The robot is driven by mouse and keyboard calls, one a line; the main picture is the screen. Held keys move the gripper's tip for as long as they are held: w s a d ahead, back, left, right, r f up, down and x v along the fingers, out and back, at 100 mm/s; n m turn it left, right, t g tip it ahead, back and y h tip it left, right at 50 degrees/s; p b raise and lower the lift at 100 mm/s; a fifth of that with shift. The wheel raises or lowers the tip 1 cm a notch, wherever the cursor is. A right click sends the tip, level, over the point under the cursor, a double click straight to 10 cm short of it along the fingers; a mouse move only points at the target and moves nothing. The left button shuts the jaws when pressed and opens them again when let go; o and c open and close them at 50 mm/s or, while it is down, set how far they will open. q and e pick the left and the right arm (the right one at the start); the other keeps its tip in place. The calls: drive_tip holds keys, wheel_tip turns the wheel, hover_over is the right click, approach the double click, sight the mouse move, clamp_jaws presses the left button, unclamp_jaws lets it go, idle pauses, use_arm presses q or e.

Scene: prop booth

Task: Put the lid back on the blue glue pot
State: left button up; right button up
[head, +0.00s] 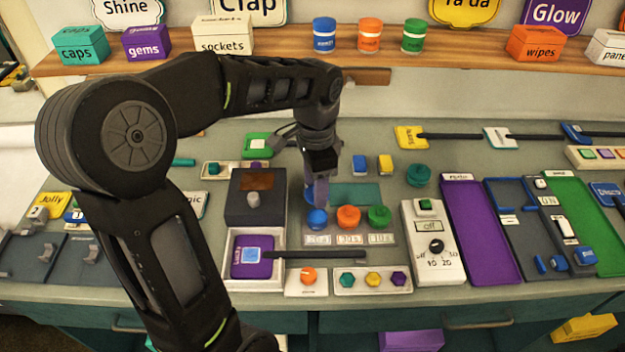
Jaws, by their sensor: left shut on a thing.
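My left gripper (318,183) points down over the middle of the bench, beside a teal mat. It is shut on a blue piece (310,193) that shows around its fingertips. The fingers and wrist hide much of this piece, so I cannot tell whether it is the lid alone or whether the blue glue pot is under it. A round blue knobbed piece (317,219) stands just in front, beside an orange one (348,216) and a green one (379,216). My right gripper is not in view.
A dark box (240,205) with a grey knob stands left of the gripper. A white switch box (433,262) and a purple tray (482,235) lie to the right. Blue and yellow blocks (385,163) lie behind. The teal mat (358,194) looks bare.

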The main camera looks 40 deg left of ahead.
use_arm(q)
drive_tip(key=shift+w+d, duration=0.1)
drive_tip(key=shift+w, duration=0.1)
drive_tip(key=shift+s, duration=0.1)
drive_tip(key=shift+f, duration=0.1)
wheel_tip(320, 180, down, 5)
drive_tip(key=b, duration=0.4)
drive_tip(key=shift+r, duration=0.2)
drive_tip(key=shift+f+b, duration=0.5)
drive_tip(key=shift+f, duration=0.3)
idle(0.6)
drive_tip(key=shift+f, duration=0.15)
idle(0.6)
